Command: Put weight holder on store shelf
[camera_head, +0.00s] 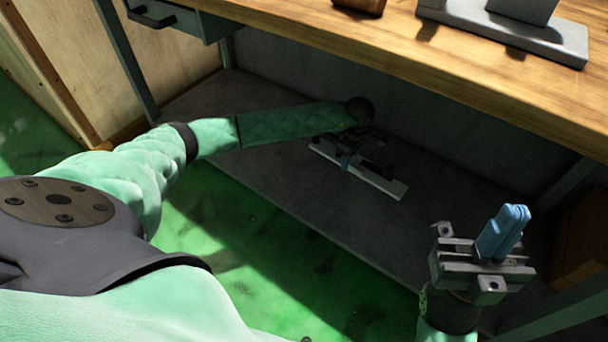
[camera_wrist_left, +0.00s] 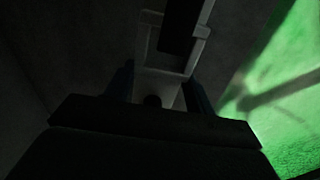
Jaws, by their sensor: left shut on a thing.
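The weight holder (camera_head: 388,184), a pale grey bar-like piece with a raised frame, is at the lower shelf (camera_head: 290,175) under the workbench. My left gripper (camera_head: 346,160) reaches under the bench and is shut on it. In the left wrist view the holder's pale frame (camera_wrist_left: 188,60) stands between the blue fingers of my left gripper (camera_wrist_left: 158,88). The picture is dark, and I cannot tell whether the holder touches the shelf. My right gripper (camera_head: 502,232) is at the lower right, its blue fingers together with nothing between them.
The wooden bench top (camera_head: 440,75) overhangs the shelf, with a grey metal stand (camera_head: 515,30) on it. A drawer (camera_head: 180,20) hangs at upper left, and bench legs flank the shelf. Green floor (camera_head: 270,260) lies in front. Much of the shelf is bare.

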